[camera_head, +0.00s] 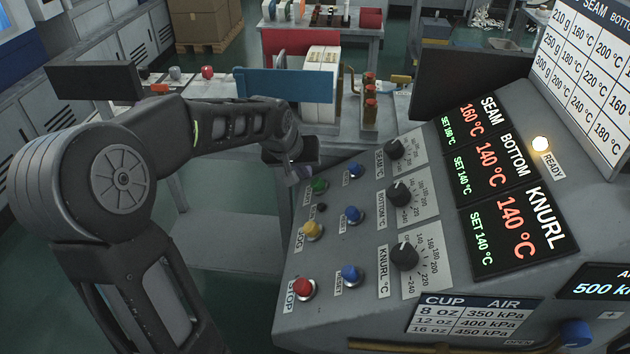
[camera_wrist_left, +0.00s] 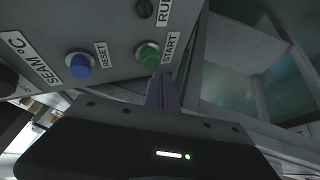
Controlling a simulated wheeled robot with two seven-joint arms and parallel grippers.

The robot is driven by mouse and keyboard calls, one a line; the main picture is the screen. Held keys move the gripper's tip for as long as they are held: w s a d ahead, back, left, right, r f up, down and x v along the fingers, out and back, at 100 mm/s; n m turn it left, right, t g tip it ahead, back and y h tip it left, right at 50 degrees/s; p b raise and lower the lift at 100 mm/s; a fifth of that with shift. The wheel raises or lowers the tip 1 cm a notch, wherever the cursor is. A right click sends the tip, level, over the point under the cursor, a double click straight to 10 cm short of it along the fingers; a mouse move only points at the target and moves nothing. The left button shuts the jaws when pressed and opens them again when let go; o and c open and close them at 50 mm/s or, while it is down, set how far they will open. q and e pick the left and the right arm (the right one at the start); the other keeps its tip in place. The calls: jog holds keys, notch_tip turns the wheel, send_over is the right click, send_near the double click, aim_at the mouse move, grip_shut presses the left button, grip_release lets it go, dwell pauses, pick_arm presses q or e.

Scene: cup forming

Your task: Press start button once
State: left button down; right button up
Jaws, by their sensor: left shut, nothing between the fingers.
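The green start button (camera_head: 319,185) sits at the far left corner of the sloped grey control panel. It also shows in the left wrist view (camera_wrist_left: 150,57), with a START label beside it. My left gripper (camera_head: 291,176) is shut and empty, just left of the button in the head view. In the left wrist view its closed fingers (camera_wrist_left: 161,92) point at the button, with the tips close to its lower edge. I cannot tell whether they touch it. My right gripper is not in view.
A blue reset button (camera_wrist_left: 80,65) is close by. Nearer on the panel are a yellow jog button (camera_head: 313,229), a red stop button (camera_head: 303,288), more blue buttons and black knobs (camera_head: 404,256). A lit ready lamp (camera_head: 540,144) and temperature displays (camera_head: 500,180) stand to the right.

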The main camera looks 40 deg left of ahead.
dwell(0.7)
pick_arm(q)
jog(key=shift+w+d+f+b, duration=0.15)
jog(key=shift+d+f+b, duration=0.05)
jog(key=shift+f+b, duration=0.2)
jog(key=shift+w+d+f+b, duration=0.1)
jog(key=shift+d+f+b, duration=0.25)
jog(key=shift+b, duration=0.2)
dwell(0.6)
jog(key=shift+a, duration=0.1)
jog(key=shift+s+a+r+p, duration=0.25)
jog(key=shift+a+r+p, duration=0.2)
jog(key=shift+r+p, duration=0.25)
jog(key=shift+r, duration=0.1)
jog(key=a+r+p, duration=0.1)
jog(key=s+r+p, duration=0.1)
jog(key=a+r+p, duration=0.1)
jog(key=r, duration=0.1)
jog(key=shift+s+a, duration=0.2)
jog(key=shift+a, duration=0.1)
